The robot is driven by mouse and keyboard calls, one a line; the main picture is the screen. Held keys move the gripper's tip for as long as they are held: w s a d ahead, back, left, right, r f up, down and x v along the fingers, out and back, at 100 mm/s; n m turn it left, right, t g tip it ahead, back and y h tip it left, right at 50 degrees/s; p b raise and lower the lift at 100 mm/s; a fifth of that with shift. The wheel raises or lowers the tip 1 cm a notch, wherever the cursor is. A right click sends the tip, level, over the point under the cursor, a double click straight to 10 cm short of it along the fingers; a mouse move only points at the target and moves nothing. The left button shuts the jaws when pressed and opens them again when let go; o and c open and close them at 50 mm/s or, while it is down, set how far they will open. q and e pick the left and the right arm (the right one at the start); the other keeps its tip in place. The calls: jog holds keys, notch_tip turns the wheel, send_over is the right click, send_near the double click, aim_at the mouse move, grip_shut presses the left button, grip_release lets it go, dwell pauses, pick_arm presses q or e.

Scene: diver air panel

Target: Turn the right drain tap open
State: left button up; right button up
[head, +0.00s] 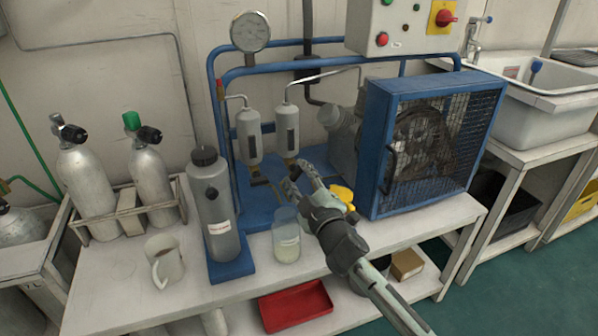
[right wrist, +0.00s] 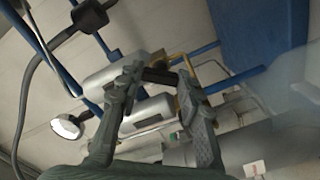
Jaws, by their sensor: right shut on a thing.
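Two grey cylindrical separators stand side by side on the blue frame, the left one (head: 248,136) and the right one (head: 287,130). The right drain tap (head: 291,164) sits under the right separator, mostly hidden by my fingers. My right gripper (head: 298,178) reaches in from the lower right and is shut on this tap. In the right wrist view, the tap's black handle (right wrist: 159,76) lies between the fingertips (right wrist: 161,78). How far the tap is turned is hard to tell. My left gripper is not in view.
A clear jar (head: 287,243) with pale liquid stands below my right gripper. A grey bottle (head: 211,215) and a mug (head: 164,262) are to the left. The blue caged compressor fan (head: 425,140) is close on the right. The bench front (head: 130,305) is clear.

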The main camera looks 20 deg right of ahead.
jog(key=n, duration=0.2)
jog(key=shift+n+p, duration=0.4)
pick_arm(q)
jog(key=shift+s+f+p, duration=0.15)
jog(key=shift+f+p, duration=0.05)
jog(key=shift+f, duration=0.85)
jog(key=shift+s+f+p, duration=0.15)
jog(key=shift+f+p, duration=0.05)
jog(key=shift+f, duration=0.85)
pick_arm(e)
jog(key=shift+n, duration=1.4)
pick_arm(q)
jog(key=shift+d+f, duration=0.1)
pick_arm(e)
jog(key=o, duration=1.2)
jog(key=shift+c, duration=0.2)
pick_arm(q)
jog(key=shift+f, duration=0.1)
pick_arm(e)
jog(key=s, duration=1.2)
jog(key=shift+d, duration=0.15)
